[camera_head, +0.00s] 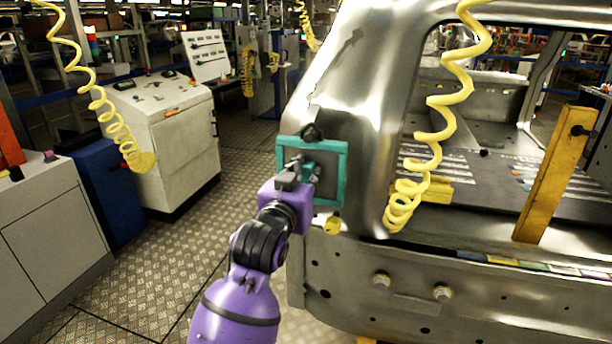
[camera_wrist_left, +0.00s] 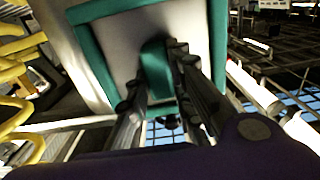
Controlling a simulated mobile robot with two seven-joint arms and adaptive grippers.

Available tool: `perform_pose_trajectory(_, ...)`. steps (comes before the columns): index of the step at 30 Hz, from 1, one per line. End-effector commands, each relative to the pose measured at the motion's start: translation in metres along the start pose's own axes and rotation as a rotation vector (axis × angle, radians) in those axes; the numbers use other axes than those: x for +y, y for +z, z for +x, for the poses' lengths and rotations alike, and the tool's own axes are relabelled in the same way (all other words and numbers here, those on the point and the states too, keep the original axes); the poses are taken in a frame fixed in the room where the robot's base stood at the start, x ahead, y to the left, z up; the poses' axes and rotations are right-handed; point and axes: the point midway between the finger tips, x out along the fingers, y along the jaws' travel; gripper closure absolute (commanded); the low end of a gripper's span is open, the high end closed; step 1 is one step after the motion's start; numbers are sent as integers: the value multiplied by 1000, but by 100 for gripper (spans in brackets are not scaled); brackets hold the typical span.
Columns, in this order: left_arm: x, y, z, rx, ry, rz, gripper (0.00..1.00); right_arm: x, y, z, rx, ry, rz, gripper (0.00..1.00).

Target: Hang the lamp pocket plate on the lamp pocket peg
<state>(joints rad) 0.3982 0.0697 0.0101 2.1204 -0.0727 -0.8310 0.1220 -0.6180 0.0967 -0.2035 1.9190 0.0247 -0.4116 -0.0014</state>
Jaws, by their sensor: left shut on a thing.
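The lamp pocket plate (camera_head: 335,187) is a grey panel with a teal frame. It stands about upright in front of the car body's rear corner pillar. My left gripper (camera_head: 300,170) is shut on the plate's teal grip block, in front of the panel. In the left wrist view the plate (camera_wrist_left: 112,48) fills the upper middle, with the fingers (camera_wrist_left: 157,76) on either side of the block. A dark knob (camera_head: 312,132) shows at the plate's top edge; I cannot tell whether it is the peg or whether the plate touches it. My right gripper is out of view.
The metal car body (camera_head: 365,75) takes up the right side. A yellow coiled hose (camera_head: 443,110) hangs just right of the plate. A yellow round part (camera_head: 332,226) shows just below it. A white control cabinet (camera_head: 180,140) stands left, with open floor (camera_head: 195,235) between.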

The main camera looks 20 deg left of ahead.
Motion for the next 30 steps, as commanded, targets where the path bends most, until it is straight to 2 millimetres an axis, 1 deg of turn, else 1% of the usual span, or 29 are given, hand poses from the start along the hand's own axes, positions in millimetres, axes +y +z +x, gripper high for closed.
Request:
perform_pose_trajectory(18, 0, 4, 8, 3, 0, 0, 100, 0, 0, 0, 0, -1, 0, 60)
perform_pose_trajectory(30, 0, 5, 9, 3, 0, 0, 100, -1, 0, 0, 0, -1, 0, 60)
